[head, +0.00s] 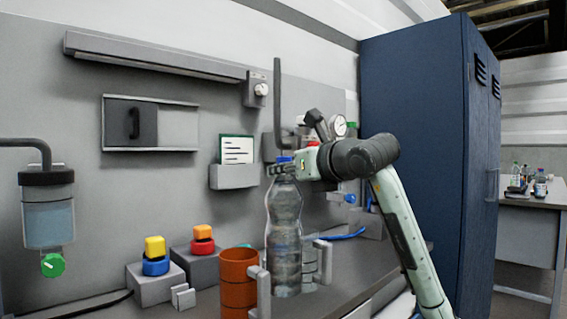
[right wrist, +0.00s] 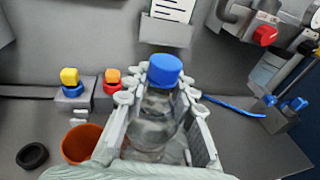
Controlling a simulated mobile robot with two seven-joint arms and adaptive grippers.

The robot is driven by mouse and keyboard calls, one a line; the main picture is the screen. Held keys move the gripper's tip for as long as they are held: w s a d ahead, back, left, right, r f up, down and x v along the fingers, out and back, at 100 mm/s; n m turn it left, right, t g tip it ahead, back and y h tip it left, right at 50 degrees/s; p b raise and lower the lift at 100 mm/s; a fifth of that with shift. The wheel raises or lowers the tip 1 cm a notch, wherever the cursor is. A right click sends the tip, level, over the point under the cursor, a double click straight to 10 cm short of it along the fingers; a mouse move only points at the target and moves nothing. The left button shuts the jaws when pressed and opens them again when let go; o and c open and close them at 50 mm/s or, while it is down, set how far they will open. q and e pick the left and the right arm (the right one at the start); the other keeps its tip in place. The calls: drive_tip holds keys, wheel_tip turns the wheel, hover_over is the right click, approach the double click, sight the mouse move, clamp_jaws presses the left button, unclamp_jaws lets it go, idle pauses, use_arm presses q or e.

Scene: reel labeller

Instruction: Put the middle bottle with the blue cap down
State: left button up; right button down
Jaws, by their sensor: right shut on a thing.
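A clear bottle (head: 284,225) with a blue cap (head: 284,159) stands upright in the middle of the head view, in front of the grey panel. My right gripper (head: 282,169) is shut on it near the neck, just below the cap. In the right wrist view the blue cap (right wrist: 164,70) rises between the two fingers, and the clear bottle body (right wrist: 152,128) lies between them. The bottle's base is near grey upright brackets (head: 323,262); I cannot tell whether it touches the surface below. My left gripper is not in view.
An orange-brown cup (head: 238,278) stands left of the bottle. Yellow-blue (head: 155,255) and orange-red (head: 203,240) buttons sit on grey boxes. A black ring (right wrist: 32,156) lies at the left in the wrist view. A blue cabinet (head: 420,150) stands at the right.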

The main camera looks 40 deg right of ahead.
sight(291, 190)
wheel_tip(291, 190, down, 3)
drive_tip(key=shift+f, duration=0.4)
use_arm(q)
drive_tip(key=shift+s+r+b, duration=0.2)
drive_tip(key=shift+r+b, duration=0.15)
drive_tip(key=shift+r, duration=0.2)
use_arm(e)
drive_tip(key=c, duration=1.7)
unclamp_jaws()
drive_tip(key=shift+f, duration=0.25)
drive_tip(key=o, duration=0.4)
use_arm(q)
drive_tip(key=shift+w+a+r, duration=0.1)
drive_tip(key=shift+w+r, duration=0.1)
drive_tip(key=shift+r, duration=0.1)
use_arm(e)
drive_tip(key=shift+o, duration=0.2)
drive_tip(key=shift+r, duration=0.1)
